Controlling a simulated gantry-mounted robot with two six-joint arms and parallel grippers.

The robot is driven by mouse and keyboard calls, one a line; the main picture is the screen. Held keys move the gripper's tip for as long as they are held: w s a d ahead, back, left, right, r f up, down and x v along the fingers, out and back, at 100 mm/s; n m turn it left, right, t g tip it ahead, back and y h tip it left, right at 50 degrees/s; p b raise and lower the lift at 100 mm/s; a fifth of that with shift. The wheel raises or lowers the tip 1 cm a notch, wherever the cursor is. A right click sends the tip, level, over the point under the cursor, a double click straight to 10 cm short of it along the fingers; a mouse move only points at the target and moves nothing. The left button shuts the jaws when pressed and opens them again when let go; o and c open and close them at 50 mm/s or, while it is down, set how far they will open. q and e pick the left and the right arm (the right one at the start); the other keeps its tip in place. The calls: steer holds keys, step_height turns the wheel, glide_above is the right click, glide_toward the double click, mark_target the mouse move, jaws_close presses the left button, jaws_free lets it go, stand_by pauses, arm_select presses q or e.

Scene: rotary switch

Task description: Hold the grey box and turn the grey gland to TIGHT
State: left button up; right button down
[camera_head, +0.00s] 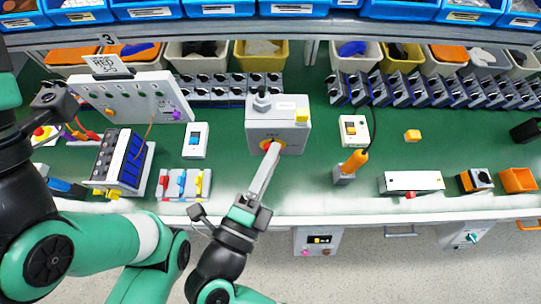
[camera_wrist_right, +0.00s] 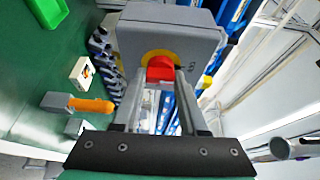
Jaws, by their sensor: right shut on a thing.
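The grey box (camera_head: 285,137) stands upright near the middle of the green bench. It has a yellow block on its upper right and a red knob on a yellow ring on its front. The grey gland (camera_head: 262,102) sticks out of its top, upright; its setting is too small to read. My right gripper (camera_head: 268,155) reaches from the front and is shut on the red knob (camera_wrist_right: 160,69), with one finger on each side, in the right wrist view. The gland is hidden there. A dark end part of my left arm is at the left; its fingers cannot be made out.
A white panel (camera_head: 140,103) with sockets stands left on the bench. A blue switch plate (camera_head: 195,140) is left of the box; a white switch (camera_head: 354,131) and an orange-handled tool (camera_head: 354,162) are right of it. Rows of dark switches and bins line the back.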

steer(key=shift+f+b, duration=7.7)
steer(key=shift+f, duration=5.35)
arm_select(q)
step_height(320, 180, down, 16)
arm_select(e)
steer(key=shift+f, duration=0.1)
steer(key=shift+f, duration=0.25)
arm_select(q)
steer(key=shift+c, duration=0.4)
steer(key=shift+r, duration=0.1)
